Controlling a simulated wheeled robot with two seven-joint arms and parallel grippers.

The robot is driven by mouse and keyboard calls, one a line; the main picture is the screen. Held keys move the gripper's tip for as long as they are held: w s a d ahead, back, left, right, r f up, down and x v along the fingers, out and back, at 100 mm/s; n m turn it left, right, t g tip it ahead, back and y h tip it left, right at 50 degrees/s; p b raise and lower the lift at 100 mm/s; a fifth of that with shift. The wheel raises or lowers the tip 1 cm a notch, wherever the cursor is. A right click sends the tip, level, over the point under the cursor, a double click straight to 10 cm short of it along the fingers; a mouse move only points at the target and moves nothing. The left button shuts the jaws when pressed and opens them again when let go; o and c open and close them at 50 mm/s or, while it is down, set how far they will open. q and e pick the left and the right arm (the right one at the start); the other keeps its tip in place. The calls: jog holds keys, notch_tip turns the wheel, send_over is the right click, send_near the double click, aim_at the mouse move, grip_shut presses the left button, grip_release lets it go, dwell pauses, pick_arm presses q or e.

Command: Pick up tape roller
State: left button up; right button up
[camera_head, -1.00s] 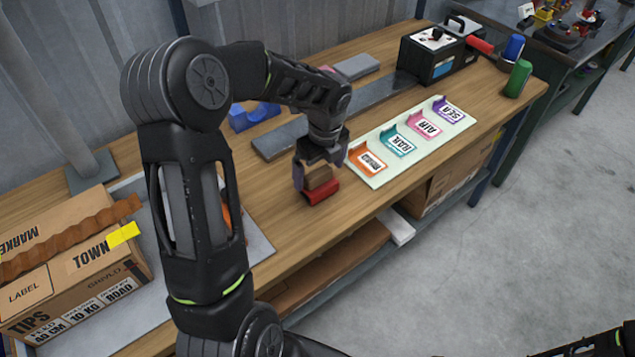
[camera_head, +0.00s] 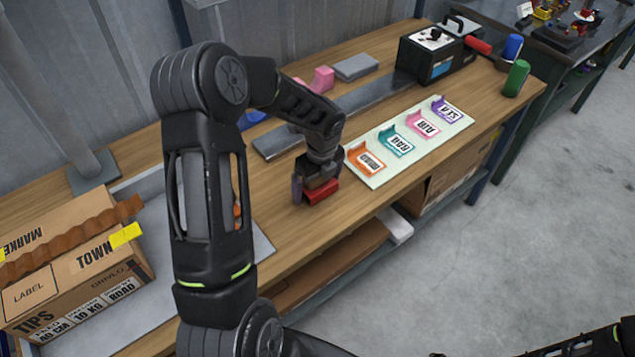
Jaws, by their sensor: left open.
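The tape roller (camera_head: 321,192) appears to be the red piece with a brown roll on the wooden bench, near its front edge. My left gripper (camera_head: 312,189) is over it with its jaws open. One finger is at the left side of the roller; the other is largely hidden, so I cannot tell whether the fingers touch it. A dark part of my right arm shows in the bottom right corner, and no right jaws can be made out.
A pale mat with orange, teal, pink and purple labelled holders (camera_head: 390,143) lies right of the roller. A black case (camera_head: 432,55) and a green cylinder (camera_head: 517,79) stand farther back. A cardboard box (camera_head: 75,270) stands at left. Grey bars lie behind the gripper.

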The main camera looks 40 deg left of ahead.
pick_arm(q)
jog(key=shift+c, duration=0.4)
jog(key=c, duration=1.5)
